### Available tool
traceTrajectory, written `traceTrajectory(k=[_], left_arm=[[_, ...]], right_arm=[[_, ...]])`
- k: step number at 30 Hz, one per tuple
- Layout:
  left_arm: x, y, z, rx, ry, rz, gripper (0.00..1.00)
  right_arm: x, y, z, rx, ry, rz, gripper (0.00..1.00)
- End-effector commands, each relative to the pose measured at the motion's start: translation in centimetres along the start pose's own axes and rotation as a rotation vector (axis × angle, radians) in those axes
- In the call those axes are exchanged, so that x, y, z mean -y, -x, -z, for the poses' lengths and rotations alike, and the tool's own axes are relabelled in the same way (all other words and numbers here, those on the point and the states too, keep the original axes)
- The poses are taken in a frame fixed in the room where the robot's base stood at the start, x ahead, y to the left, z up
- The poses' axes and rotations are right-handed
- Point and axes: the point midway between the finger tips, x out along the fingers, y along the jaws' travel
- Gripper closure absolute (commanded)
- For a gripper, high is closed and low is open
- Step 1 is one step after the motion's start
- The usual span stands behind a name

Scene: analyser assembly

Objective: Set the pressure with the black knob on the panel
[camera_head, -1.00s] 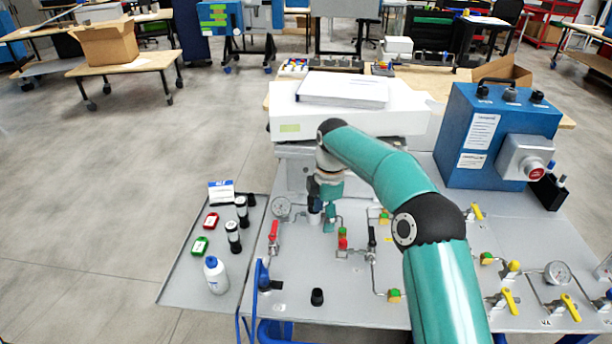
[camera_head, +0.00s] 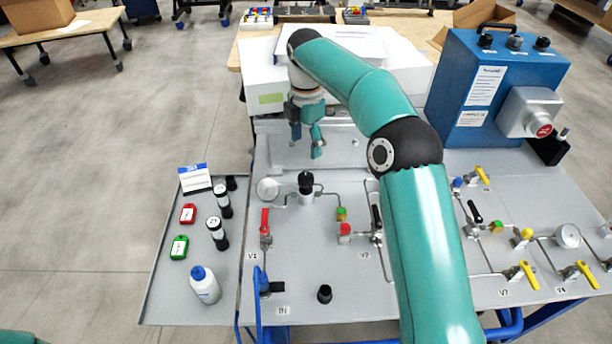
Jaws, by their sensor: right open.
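The black knob (camera_head: 306,180) stands upright on a regulator at the back left of the grey panel (camera_head: 300,245), beside a round gauge (camera_head: 267,189). My right gripper (camera_head: 306,149) is open and empty, pointing down. In the picture it is just above the black knob and apart from it, with the knob fully in sight. My left gripper is out of view.
A red-handled valve (camera_head: 265,228) stands left of the knob. A short black cap-like part (camera_head: 325,293) is at the panel's front. A side tray (camera_head: 160,290) holds a bottle (camera_head: 205,285) and tags. A blue box (camera_head: 492,90) stands at the back right.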

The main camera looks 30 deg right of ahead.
Motion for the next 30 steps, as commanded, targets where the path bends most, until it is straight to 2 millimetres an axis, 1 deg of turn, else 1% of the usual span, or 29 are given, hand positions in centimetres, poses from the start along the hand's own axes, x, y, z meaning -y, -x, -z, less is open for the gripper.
traceTrajectory(k=[1,6,12,15,21,29,30], left_arm=[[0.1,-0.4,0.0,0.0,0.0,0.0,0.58],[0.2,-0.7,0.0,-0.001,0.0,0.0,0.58],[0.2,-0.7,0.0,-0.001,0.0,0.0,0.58],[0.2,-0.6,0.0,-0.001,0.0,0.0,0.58],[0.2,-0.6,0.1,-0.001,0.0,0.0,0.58],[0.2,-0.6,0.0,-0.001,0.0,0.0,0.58],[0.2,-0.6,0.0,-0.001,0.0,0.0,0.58]], right_arm=[[0.1,-1.5,0.0,-0.001,0.001,0.005,0.32],[-0.1,-5.1,0.2,-0.001,0.003,0.004,0.32],[-0.1,-8.7,0.2,-0.002,0.004,0.003,0.32],[-0.2,-10.0,0.2,-0.001,0.005,0.003,0.32],[-0.2,-11.2,0.3,0.0,0.004,-0.001,0.32],[-0.2,-11.3,0.2,0.0,0.004,-0.001,0.32],[-0.2,-11.3,0.2,0.0,0.004,-0.001,0.37]])
